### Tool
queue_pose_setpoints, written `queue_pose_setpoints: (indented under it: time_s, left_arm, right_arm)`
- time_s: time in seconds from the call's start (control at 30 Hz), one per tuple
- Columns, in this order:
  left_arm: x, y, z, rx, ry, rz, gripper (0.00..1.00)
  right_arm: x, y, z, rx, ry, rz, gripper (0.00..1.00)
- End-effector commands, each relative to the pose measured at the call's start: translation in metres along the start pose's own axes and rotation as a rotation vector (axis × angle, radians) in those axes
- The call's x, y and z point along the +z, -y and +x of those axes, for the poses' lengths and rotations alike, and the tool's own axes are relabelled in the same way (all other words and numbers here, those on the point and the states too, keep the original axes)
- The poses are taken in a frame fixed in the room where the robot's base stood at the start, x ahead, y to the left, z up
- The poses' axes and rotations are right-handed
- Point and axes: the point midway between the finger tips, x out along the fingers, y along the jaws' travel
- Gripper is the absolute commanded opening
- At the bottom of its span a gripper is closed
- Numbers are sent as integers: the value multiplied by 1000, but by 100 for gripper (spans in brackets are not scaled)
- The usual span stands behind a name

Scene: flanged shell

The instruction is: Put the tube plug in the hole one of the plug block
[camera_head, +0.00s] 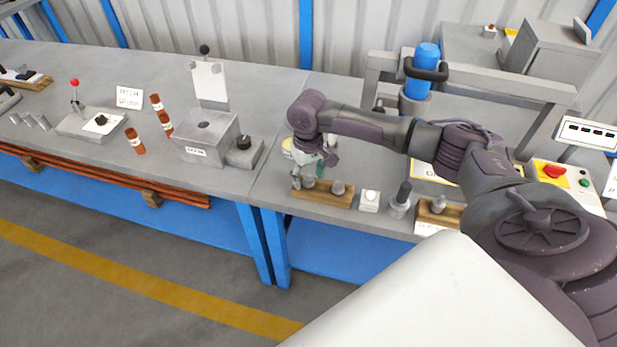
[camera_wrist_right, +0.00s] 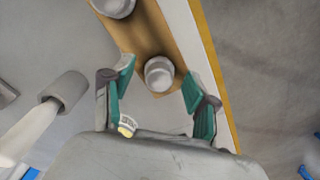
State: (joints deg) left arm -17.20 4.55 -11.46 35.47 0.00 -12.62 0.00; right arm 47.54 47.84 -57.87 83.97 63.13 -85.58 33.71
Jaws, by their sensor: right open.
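A wooden block (camera_head: 322,196) near the table's front edge carries grey round-topped plugs (camera_head: 338,187). I take these as the tube plugs. My right gripper (camera_head: 308,168) is over the block's left end, pointing down. In the right wrist view its two green-padded fingers (camera_wrist_right: 158,79) are open, on either side of a grey plug (camera_wrist_right: 160,74) near the end of the wooden block (camera_wrist_right: 150,38). I cannot tell whether they touch it. A second wooden block (camera_head: 440,214) with a grey plug stands further right. No hole shows clearly. My left gripper is not in view.
A small white block (camera_head: 369,200) and a dark-topped post (camera_head: 402,195) stand between the wooden blocks. A grey box (camera_head: 207,138) stands to the left. A blue cylinder (camera_head: 427,58) stands behind my right arm. A grey cylinder (camera_wrist_right: 67,88) shows left of the fingers.

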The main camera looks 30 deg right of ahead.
Motion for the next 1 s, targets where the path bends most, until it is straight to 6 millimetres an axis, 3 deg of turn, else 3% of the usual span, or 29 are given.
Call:
queue_pose_setpoints:
  time_s: [0.3,0.5,0.7,1.0]
  left_arm:
    - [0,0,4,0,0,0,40]
    - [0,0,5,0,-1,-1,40]
    - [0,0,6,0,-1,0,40]
    - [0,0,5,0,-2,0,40]
  right_arm:
    - [-1,0,-66,-2,-6,-1,58]
    - [-1,0,-100,-1,-3,1,58]
    - [-1,0,-113,-1,-1,2,58]
    - [0,0,-113,-1,-1,1,58]
